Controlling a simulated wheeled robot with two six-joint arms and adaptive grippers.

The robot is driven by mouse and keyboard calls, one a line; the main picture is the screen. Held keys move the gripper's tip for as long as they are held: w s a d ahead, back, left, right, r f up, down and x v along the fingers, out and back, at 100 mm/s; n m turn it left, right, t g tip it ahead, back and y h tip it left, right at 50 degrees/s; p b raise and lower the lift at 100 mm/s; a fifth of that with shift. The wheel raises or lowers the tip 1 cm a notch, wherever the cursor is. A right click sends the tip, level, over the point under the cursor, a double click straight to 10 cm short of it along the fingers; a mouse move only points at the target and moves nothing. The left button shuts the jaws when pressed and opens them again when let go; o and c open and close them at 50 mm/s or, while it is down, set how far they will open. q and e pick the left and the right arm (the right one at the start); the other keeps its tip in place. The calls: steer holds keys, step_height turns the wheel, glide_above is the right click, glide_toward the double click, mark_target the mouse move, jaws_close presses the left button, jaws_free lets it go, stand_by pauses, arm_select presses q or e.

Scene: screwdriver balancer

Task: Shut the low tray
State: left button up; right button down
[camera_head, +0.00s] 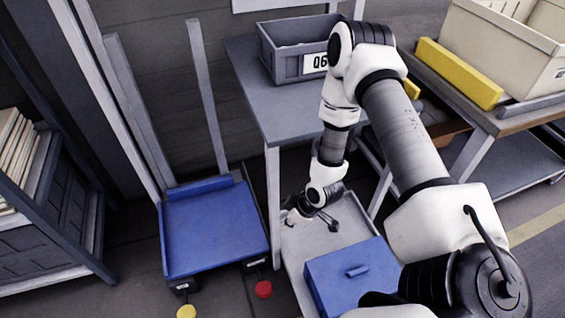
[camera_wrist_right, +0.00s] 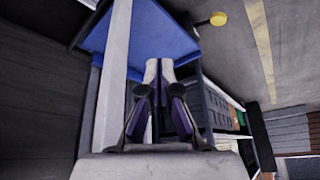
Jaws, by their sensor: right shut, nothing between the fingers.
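A low blue tray (camera_head: 212,230) with a raised back edge stands near the floor at left of centre. Blue surface also shows at the top of the right wrist view (camera_wrist_right: 140,35). A low grey tray (camera_head: 292,243) extends beside the table leg, with a blue lidded box (camera_head: 350,275) on it. I cannot tell for certain which one is the task's low tray. My right gripper (camera_head: 289,217) is over the grey tray's left side, near the blue tray's right edge. Its fingers (camera_wrist_right: 160,70) are together and empty. Contact cannot be made out. My left gripper is not in view.
A grey table (camera_head: 250,85) carries a grey bin (camera_head: 284,65). Its leg (camera_head: 274,205) stands between the blue tray and my right gripper. A red disc (camera_head: 263,289) and a yellow disc (camera_head: 186,312) sit low before the blue tray. A dark shelf (camera_head: 50,230) stands at left.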

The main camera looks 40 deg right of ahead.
steer(key=w+d+f+n+t+b, duration=0.3)
steer(key=w+d+f+n+b, duration=0.3)
steer(key=d+f+b, duration=0.5)
steer(key=b, duration=1.6)
glide_toward(284, 215)
steer(key=shift+n, duration=0.4)
steer(key=s+a, duration=0.3)
steer(key=shift+s+a+f, duration=0.2)
steer(key=shift+a+f, duration=0.1)
steer(key=b+x, duration=0.3)
steer(key=x, duration=0.2)
steer(key=shift+w, duration=0.15)
steer(key=w, duration=0.1)
steer(key=w+b, duration=0.1)
steer(key=shift+w+d+r, duration=0.25)
steer(key=shift+w+d, duration=0.15)
steer(key=shift+w+d+r+b, duration=0.15)
steer(key=shift+w+b, duration=0.15)
steer(key=shift+w, duration=0.25)
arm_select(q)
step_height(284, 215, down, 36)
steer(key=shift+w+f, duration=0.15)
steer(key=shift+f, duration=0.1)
